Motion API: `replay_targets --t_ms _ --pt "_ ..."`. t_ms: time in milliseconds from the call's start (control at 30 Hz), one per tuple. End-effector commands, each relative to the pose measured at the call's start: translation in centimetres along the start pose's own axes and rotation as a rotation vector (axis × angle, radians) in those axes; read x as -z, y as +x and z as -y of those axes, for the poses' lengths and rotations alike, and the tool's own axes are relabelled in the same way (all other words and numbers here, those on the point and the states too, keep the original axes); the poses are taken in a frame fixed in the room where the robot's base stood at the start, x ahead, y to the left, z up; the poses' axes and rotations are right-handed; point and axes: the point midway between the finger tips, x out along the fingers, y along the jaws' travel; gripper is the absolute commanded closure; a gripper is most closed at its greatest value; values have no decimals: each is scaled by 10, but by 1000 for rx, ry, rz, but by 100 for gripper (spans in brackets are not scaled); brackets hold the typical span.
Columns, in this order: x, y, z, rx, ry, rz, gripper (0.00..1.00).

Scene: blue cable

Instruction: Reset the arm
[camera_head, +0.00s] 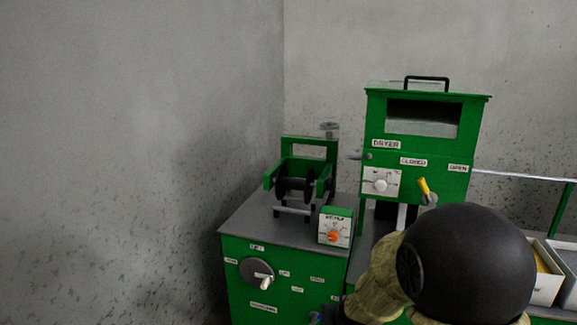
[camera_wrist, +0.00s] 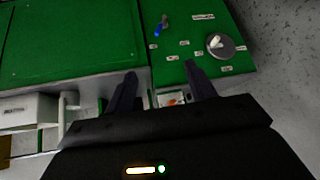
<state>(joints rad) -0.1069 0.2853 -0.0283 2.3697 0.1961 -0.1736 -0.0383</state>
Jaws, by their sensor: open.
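My gripper (camera_wrist: 159,69) shows in the wrist view with its two dark fingers spread apart and nothing between them that it holds. Beyond the fingers is the green front panel (camera_wrist: 185,50) of a cabinet. A small dial box with an orange knob (camera_wrist: 172,100) shows between the fingers, partly hidden. In the head view my arm, a black rounded joint and a camouflage-patterned sleeve, covers the lower right. The gripper itself is hidden or out of frame there.
The left cabinet has a grey top (camera_head: 260,218), a black reel on a green stand (camera_head: 296,185), the orange-knob dial (camera_head: 334,236) and a grey disc with white handle (camera_head: 262,274). A green dryer box (camera_head: 425,140) with a yellow-tipped lever (camera_head: 424,187) stands behind my arm. White trays (camera_head: 547,285) are at right.

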Motion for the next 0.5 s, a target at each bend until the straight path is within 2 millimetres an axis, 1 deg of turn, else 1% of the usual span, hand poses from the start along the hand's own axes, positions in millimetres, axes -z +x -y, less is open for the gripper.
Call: replay_targets --t_ms 33,100,300,467,500 --pt "-14 -16 -5 2 -8 53 45" --pt "-35 -33 -11 3 -23 130 45" --pt "-85 -75 -26 -8 -60 304 45" --pt "-120 -105 -38 -28 -82 420 45" --pt "-118 -114 -39 -29 -85 432 45"
